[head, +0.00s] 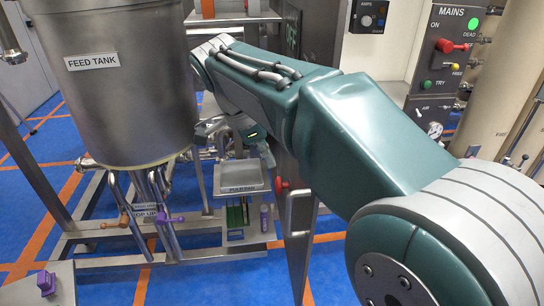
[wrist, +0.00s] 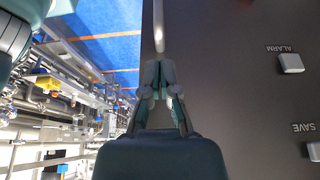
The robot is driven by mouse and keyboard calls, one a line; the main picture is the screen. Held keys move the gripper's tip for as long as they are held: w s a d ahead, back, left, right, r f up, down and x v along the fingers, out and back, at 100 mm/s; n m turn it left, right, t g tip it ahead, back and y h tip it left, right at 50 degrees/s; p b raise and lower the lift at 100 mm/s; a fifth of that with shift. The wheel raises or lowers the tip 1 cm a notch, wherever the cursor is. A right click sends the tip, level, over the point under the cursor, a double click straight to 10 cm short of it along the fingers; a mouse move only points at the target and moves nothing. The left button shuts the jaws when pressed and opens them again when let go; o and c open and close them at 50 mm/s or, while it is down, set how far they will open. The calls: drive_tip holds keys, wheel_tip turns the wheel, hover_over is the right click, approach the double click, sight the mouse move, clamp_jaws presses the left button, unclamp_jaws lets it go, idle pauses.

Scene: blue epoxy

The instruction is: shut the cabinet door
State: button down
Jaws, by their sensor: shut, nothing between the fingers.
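A grey metal panel that looks like the cabinet door (head: 300,262) stands upright, seen nearly edge-on, behind my arm in the head view. It bears a red knob (head: 282,185) and a metal handle (head: 289,215). In the wrist view a dark flat panel (wrist: 245,100) fills the right side, with buttons marked ALARM and SAVE upside down; I cannot tell if it is the same door. My gripper (wrist: 158,68) is shut and empty, its fingertips beside the panel's left edge. A pale bar (wrist: 158,25) lies just beyond them. In the head view my gripper (head: 266,156) is partly hidden.
A steel feed tank (head: 120,100) on a pipe frame stands at left. A small panel box (head: 240,178) sits low behind my gripper. A MAINS control panel (head: 440,75) is at right. Blue floor with orange lines (head: 325,255) shows below.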

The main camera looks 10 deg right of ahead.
drive_tip(key=d+f, duration=0.2)
drive_tip(key=f, duration=0.1)
drive_tip(key=d+f, duration=0.3)
drive_tip(key=shift+s+d+f, duration=0.15)
drive_tip(key=shift+d+f, duration=0.15)
drive_tip(key=shift+d, duration=0.6)
